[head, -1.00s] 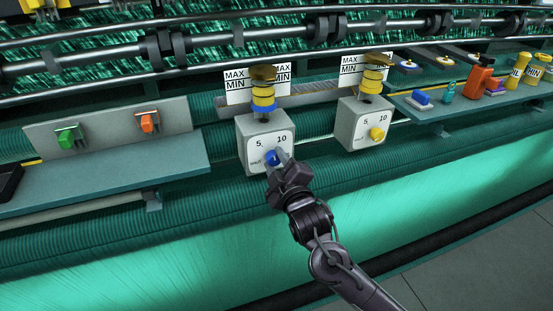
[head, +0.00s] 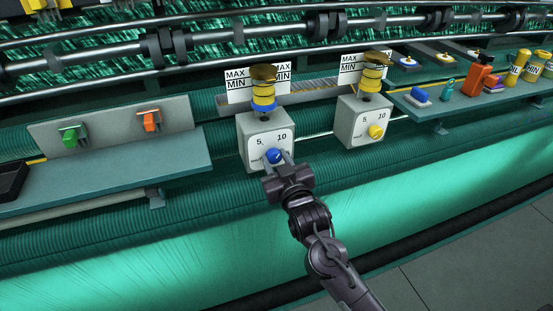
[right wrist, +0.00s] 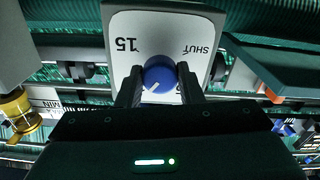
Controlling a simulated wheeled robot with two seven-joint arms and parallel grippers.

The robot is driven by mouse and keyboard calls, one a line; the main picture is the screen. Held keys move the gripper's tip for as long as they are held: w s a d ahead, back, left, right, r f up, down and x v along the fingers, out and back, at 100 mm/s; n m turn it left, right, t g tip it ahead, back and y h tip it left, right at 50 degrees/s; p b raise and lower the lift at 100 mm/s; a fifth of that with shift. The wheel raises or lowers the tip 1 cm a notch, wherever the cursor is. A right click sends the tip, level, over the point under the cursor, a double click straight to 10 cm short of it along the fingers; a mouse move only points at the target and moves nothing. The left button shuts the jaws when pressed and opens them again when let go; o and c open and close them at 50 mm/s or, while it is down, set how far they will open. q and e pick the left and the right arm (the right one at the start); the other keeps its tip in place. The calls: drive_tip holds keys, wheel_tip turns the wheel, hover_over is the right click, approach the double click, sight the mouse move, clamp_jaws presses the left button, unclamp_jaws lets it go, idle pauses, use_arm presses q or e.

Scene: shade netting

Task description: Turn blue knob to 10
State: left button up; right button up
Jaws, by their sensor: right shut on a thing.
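The blue knob (head: 274,156) sits on the front face of the left grey box (head: 254,156), which has 5 and 10 printed along its top. My right gripper (head: 279,161) is shut on the blue knob. In the right wrist view the blue knob (right wrist: 159,75) is between the two dark fingers of the gripper (right wrist: 159,84). That view is upside down: SHUT shows upper right and 15 upper left. The knob's white line points to the lower left, the corner opposite SHUT. The 5 and 10 are hidden there by the fingers. My left gripper is not in view.
A second grey box (head: 356,127) with a yellow knob (head: 376,132) stands to the right. MAX/MIN plates with yellow spools (head: 263,93) are above the boxes. A left panel (head: 110,131) has green and orange switches. A right shelf (head: 470,106) holds small items.

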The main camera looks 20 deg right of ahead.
drive_tip(key=shift+f+m, duration=0.1)
drive_tip(key=shift+m, duration=0.3)
drive_tip(key=o, duration=1)
drive_tip(key=shift+c, duration=0.2)
drive_tip(key=shift+s, duration=0.35)
drive_tip(key=s+b, duration=0.2)
drive_tip(key=s, duration=0.5)
drive_tip(key=shift+d, duration=0.1)
